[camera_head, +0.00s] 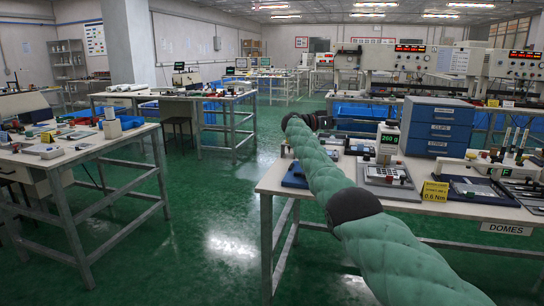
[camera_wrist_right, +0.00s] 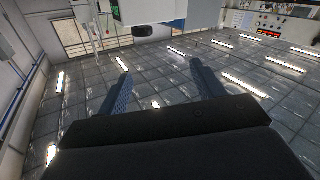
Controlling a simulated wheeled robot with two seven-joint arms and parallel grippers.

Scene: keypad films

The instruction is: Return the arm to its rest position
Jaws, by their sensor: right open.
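My right arm (camera_head: 335,180), in a green quilted sleeve with dark bands, comes in from the bottom right and reaches up and forward over the left part of the near right table. My right gripper (camera_head: 322,121) is dark and small at its far end, above the table. In the right wrist view the right gripper (camera_wrist_right: 160,65) shows two separated dark fingers with nothing between them. Behind them are grey ceiling panels and strip lights. My left gripper is not in view.
The near right table (camera_head: 286,185) bears a blue drawer cabinet (camera_head: 437,128), a keypad-like device (camera_head: 388,174), a green-digit display (camera_head: 387,138) and a yellow "0.6 Nm" sign (camera_head: 435,191). A left table (camera_head: 95,152) holds small parts. Green floor (camera_head: 215,200) lies open between the tables.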

